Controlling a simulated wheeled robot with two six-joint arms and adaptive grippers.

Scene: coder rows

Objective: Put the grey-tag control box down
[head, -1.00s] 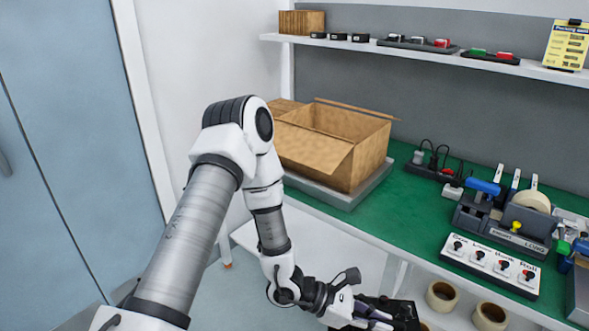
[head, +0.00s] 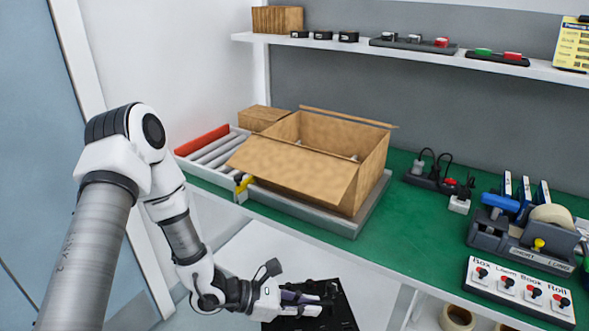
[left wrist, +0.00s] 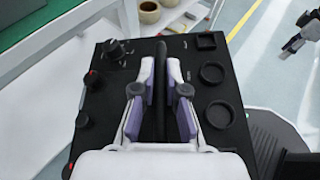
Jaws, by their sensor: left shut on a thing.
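The black control box (head: 340,312) is at the bottom of the head view, low in front of the bench. In the left wrist view, the same box (left wrist: 208,72) shows a dark top panel with knobs and round recesses. A dark bar-shaped handle (left wrist: 160,75) rises from its middle. My left gripper (head: 322,299) is shut on this handle, its purple-padded fingers on either side in the left wrist view (left wrist: 160,88). I see no grey tag on the visible faces. A gripper-like part, probably my right gripper (left wrist: 297,38), shows small at upper right; its jaw state is unclear.
A green-topped bench (head: 425,230) carries an open cardboard box (head: 300,172) on a grey platform, a roller conveyor (head: 212,150), a tape dispenser (head: 520,235) and a labelled switch panel (head: 520,290). A white lower shelf (head: 265,250) lies beneath. Tape rolls (head: 458,318) are at lower right.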

